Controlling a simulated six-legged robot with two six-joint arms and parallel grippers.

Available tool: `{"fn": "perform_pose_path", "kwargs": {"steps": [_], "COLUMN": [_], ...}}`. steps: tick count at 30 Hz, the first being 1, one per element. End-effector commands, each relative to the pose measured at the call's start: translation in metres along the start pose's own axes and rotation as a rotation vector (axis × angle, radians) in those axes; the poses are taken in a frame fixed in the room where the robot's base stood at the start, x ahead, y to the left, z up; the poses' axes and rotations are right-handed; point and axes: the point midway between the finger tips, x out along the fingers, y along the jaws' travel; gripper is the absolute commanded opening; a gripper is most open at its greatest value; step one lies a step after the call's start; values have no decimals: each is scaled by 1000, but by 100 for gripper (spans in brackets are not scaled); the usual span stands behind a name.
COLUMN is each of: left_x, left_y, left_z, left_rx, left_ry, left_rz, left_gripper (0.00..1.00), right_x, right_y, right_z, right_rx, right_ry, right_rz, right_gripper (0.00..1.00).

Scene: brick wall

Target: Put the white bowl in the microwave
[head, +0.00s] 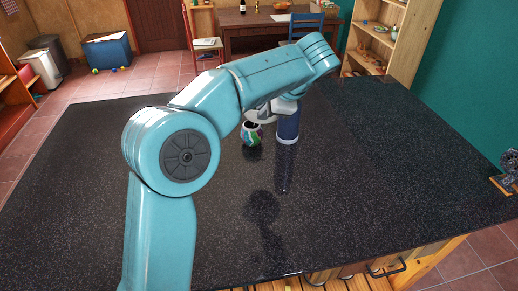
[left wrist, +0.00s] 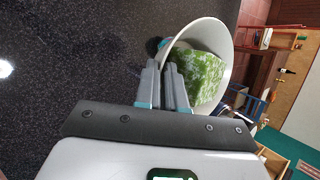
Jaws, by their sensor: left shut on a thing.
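The white bowl (left wrist: 224,42) shows in the left wrist view, tipped on its side in the picture, with a green leafy patch (left wrist: 203,76) inside; I cannot tell whether this is contents or a pattern. My left gripper (left wrist: 168,78) is shut on the near rim of the bowl. In the head view my left gripper (head: 262,110) is small and partly hidden behind my arm, above the dark counter. A pale part of the bowl (head: 258,117) seems to show there. The microwave is in neither view. My right gripper is not in view.
A colourful round vase (head: 251,135) and a dark blue cylinder (head: 288,122) stand on the black speckled counter (head: 370,190) close to the gripper. A small metal object (head: 508,170) is at the right edge. Most of the counter is clear. A desk and shelf stand beyond.

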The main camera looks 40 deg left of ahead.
Motion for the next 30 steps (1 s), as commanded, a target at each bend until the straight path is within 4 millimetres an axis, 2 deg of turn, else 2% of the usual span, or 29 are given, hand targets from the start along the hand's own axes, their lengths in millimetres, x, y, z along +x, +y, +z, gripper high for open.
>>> {"fn": "perform_pose_path", "kwargs": {"steps": [6,15,23,30], "left_x": [43,104,127,154], "left_y": [28,64,76,93], "left_z": [-15,-40,-50,-60], "left_rx": [3,1,0,-1], "left_ry": [-3,-3,-1,-1], "left_rz": [0,0,-2,-1], "left_gripper": [0,0,0,0], "right_x": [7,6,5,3], "right_y": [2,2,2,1], "right_z": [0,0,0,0], "right_rx": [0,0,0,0], "right_ry": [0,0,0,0], "right_rz": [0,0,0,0], "right_gripper": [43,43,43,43]}}
